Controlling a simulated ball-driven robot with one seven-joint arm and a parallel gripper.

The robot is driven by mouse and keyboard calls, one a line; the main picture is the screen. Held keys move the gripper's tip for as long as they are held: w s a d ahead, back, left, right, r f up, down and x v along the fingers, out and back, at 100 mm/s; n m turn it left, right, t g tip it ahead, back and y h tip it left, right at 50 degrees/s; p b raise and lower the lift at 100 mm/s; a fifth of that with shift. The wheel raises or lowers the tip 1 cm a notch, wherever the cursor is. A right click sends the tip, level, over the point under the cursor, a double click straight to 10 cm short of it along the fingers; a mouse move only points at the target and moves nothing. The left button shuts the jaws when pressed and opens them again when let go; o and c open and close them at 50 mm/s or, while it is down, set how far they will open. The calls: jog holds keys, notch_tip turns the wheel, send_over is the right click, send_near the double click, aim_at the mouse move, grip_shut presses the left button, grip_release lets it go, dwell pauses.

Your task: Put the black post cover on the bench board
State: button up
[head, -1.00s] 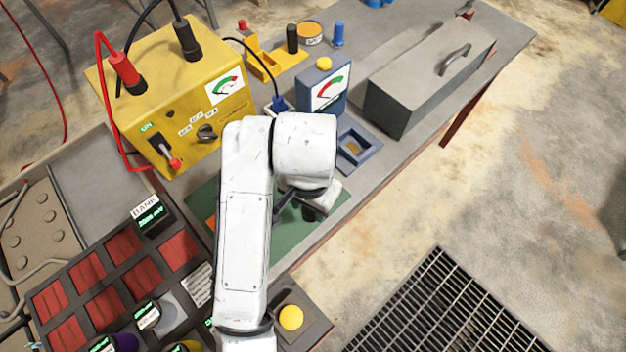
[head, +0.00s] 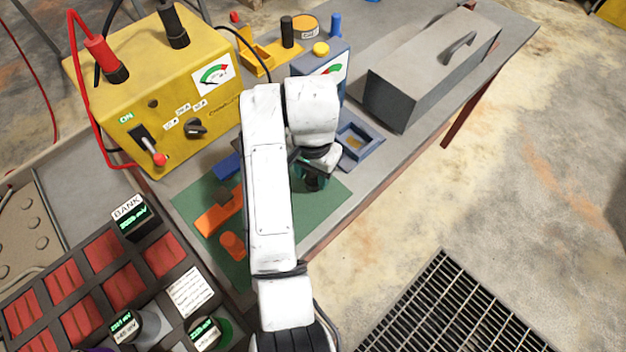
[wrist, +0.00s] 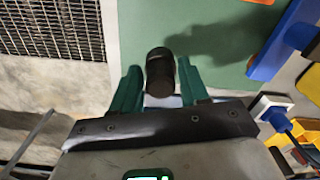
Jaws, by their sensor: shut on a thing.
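The black post cover (wrist: 160,73) is a short dark cylinder between the green fingers of my gripper (wrist: 165,90) in the wrist view. My gripper is shut on it. In the head view my gripper (head: 313,182) is over the right part of the flat green board (head: 325,205) on the bench, and my arm hides part of that board. The green board also shows in the wrist view (wrist: 130,25), behind the cover, with a dark shadow to the cover's right. I cannot tell whether the cover touches the board.
Orange pieces (head: 232,246) and a blue piece (head: 228,166) lie on the board's left. A yellow charger (head: 165,85) with cables stands behind left. A blue tray (head: 358,145) and grey toolbox (head: 430,70) stand right. Battery cells (head: 100,290) are at front left.

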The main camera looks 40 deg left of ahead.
aim_at(313, 179)
jog(key=shift+w+a+f, duration=0.15)
jog(key=shift+w+f, duration=0.1)
jog(key=shift+f, duration=0.05)
jog(key=shift+f+p, duration=0.4)
jog(key=shift+f, duration=1.3)
jog(key=shift+f, duration=0.1)
jog(key=o, duration=1.1)
jog(key=shift+a, duration=0.1)
notch_tip(313, 179, up, 12)
jog(key=shift+r+p, duration=0.15)
jog(key=shift+p, duration=0.55)
